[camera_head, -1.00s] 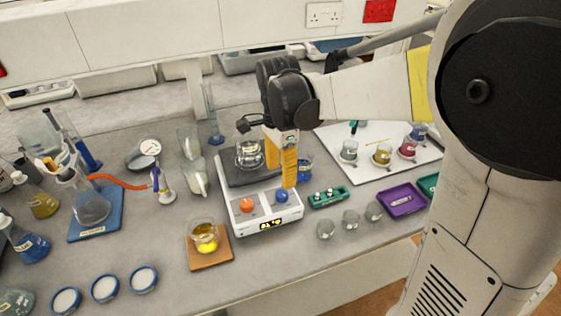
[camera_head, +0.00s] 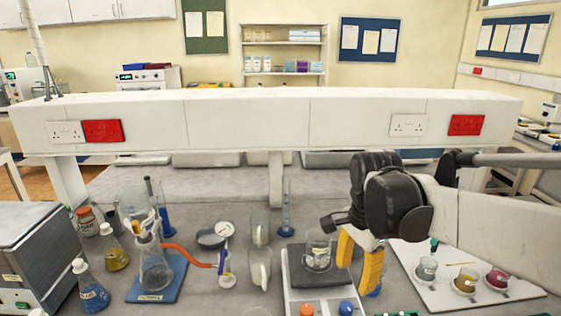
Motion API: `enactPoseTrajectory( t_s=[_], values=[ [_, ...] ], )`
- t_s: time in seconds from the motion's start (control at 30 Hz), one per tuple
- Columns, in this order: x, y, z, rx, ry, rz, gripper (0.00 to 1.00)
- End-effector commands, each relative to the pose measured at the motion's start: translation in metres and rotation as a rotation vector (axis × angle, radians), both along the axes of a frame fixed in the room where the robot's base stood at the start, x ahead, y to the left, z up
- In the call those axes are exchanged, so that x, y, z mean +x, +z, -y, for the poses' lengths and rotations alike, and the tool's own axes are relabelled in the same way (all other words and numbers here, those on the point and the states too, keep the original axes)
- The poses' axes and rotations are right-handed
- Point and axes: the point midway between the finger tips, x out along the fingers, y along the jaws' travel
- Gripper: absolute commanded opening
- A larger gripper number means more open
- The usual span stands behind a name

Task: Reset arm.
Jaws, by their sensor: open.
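My gripper (camera_head: 356,278) hangs at the right side of the hotplate stirrer, with its two yellow fingers apart and nothing between them. The dark wrist joint sits above the fingers, and my arm comes in from the right. A glass beaker (camera_head: 318,252) stands on the dark top plate of the white hotplate stirrer (camera_head: 292,292), just left of the fingers. I cannot tell whether the left finger touches it. The lower front of the stirrer is cut off by the frame; an orange knob (camera_head: 306,309) and a blue knob (camera_head: 346,307) show there.
A white board (camera_head: 420,283) with small filled beakers lies right of my gripper. A flask on a blue mat (camera_head: 172,284), glass cylinders and several other flasks stand to the left. The white bench divider (camera_head: 250,120) with sockets runs behind.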

Motion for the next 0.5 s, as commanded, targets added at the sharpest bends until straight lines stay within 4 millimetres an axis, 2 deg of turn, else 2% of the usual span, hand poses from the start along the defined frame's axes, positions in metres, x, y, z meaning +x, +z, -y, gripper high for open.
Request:
enactPoseTrajectory(
  t_s=[0.03,0.1,0.3,0.5],
  values=[
    [-0.015,0.002,0.000,-0.007,0.091,0.043,0.51],
    [-0.033,0.005,0.001,-0.029,0.255,0.121,0.51],
    [-0.079,0.000,0.002,-0.168,0.722,0.331,0.51],
    [-0.106,-0.013,0.002,-0.332,1.039,0.454,0.51]
  ],
)
